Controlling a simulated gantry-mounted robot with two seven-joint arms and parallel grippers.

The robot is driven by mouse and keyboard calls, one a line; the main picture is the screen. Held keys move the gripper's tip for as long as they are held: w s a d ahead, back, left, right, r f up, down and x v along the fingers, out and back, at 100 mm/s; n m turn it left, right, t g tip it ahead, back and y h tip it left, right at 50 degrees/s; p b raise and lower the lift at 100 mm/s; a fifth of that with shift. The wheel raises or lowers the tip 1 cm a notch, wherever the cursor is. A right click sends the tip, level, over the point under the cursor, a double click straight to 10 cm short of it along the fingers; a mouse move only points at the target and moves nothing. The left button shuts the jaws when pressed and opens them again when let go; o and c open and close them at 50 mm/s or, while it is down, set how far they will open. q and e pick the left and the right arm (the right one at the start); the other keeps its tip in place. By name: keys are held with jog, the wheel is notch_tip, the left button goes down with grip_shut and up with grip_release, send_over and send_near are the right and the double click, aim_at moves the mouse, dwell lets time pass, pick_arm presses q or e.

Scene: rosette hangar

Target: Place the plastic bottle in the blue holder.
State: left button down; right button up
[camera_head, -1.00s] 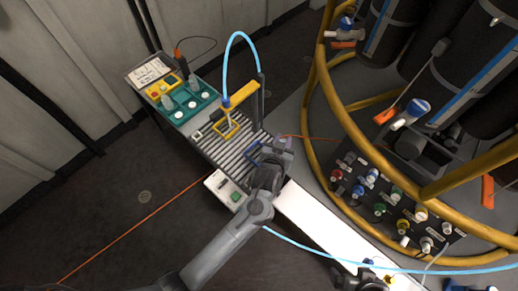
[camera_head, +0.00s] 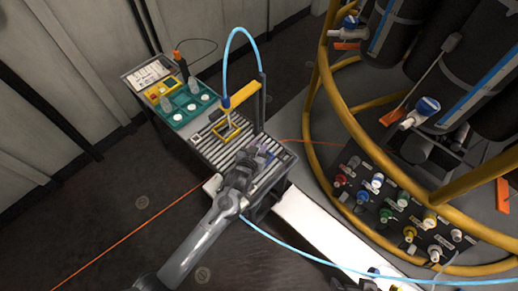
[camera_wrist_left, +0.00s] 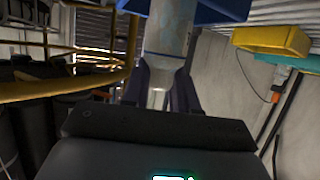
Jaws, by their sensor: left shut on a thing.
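My left gripper (camera_head: 256,160) is over the near right end of the slatted bench and is shut on the plastic bottle. The bottle (camera_wrist_left: 170,32) is clear and pale in the left wrist view, its narrow neck between the two dark fingers. The blue holder (camera_wrist_left: 222,9) shows at the top of the left wrist view, right by the bottle's far end. Whether the bottle is inside it or only beside it I cannot tell. In the head view my gripper hides the bottle and most of the holder. My right gripper is not in view.
A yellow holder (camera_head: 228,131) stands on the slatted bench (camera_head: 208,146) under a yellow dispenser arm (camera_head: 241,94) with a blue hose. A teal tray (camera_head: 182,113) with bottles lies beyond. A yellow-railed frame (camera_head: 318,150) with a valve panel (camera_head: 402,208) stands to the right.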

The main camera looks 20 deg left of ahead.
pick_arm(q)
jog(key=shift+f, duration=0.35)
jog(key=shift+f, duration=0.1)
jog(key=c, duration=0.9)
grip_release()
jog(key=shift+o, duration=0.2)
